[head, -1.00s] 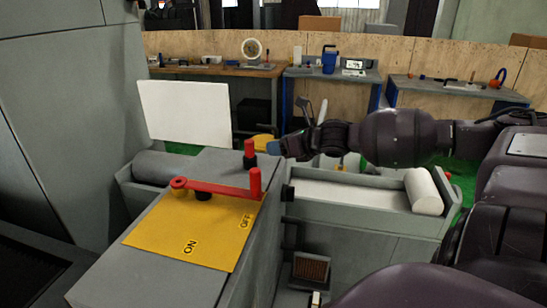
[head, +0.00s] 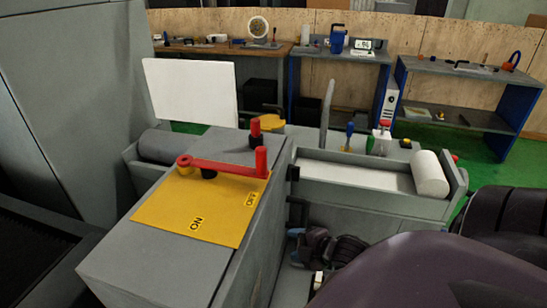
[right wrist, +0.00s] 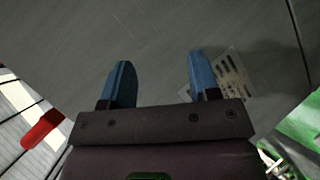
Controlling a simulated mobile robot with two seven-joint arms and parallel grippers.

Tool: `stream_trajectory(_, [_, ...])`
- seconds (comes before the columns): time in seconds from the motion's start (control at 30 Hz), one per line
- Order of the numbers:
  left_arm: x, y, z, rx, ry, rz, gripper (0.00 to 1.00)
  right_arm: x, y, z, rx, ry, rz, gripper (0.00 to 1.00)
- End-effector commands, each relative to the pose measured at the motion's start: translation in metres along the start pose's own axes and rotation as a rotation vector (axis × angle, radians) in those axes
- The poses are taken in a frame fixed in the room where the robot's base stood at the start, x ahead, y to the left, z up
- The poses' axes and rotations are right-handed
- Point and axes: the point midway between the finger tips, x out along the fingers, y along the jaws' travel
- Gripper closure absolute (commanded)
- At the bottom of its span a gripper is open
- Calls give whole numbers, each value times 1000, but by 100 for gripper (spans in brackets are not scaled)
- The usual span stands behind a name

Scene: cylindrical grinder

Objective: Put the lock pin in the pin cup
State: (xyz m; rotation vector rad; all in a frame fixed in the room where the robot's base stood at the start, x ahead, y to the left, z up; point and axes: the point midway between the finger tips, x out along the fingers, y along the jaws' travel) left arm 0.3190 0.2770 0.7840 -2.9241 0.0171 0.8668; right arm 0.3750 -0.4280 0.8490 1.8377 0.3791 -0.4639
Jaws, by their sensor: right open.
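A red-topped pin (head: 255,126), which looks like the lock pin, stands upright in a black base on the grey machine housing, behind the red lever. I cannot make out the pin cup for sure; a yellow round part (head: 270,121) shows just behind the pin. My right gripper (head: 294,233) is low beside the housing's right side, well below and apart from the pin. In the right wrist view its blue fingers (right wrist: 160,80) are spread and empty, facing a grey surface. My left gripper is not in view.
The red lever (head: 222,166) lies across a yellow ON/OFF plate (head: 190,215). A grey trough (head: 380,202) with a white roller (head: 430,173) extends right. A white panel (head: 190,92) stands behind. Workbenches (head: 455,98) line the back wall.

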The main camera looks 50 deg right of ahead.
Motion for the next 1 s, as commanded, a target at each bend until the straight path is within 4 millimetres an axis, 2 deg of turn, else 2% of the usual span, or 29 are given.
stream_trajectory(0.03, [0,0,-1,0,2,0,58,-1,-15,-9,97,-3,-4,44])
stream_trajectory(0.2, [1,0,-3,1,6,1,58,-4,-56,-38,412,-20,-12,44])
stream_trajectory(0.5, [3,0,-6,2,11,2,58,-9,-108,-94,936,-56,-10,44])
stream_trajectory(0.7, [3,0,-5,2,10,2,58,-11,-121,-116,1133,-70,-3,44])
stream_trajectory(1.0, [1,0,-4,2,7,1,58,-11,-124,-121,1175,-73,-2,44])
